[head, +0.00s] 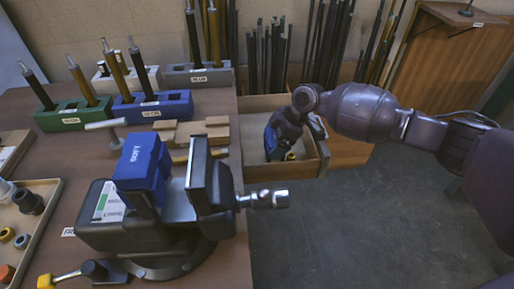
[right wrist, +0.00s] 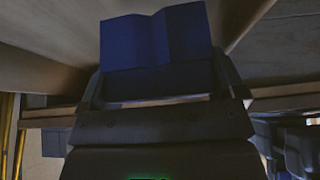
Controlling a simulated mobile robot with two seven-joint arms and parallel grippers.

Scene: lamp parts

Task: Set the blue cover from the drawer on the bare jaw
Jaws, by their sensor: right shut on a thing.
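The dark vise (head: 145,238) stands on the bench in the head view. Its left jaw wears a blue cover (head: 140,172); its right jaw (head: 198,178) is bare, with a gap between them. The open drawer (head: 258,101) is right of the bench edge. My right gripper (head: 279,133) reaches into it and is shut on the other blue cover (right wrist: 156,42), which has a grooved face in the right wrist view. In the head view this cover (head: 270,144) is partly hidden by the gripper. My left gripper is not in view.
A small yellow-ringed part (head: 290,156) lies in the drawer. Green and blue holders (head: 152,106) with upright rods stand at the back of the bench. Wooden blocks (head: 190,133) lie behind the vise. A parts tray (head: 42,236) is at left. The floor at right is clear.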

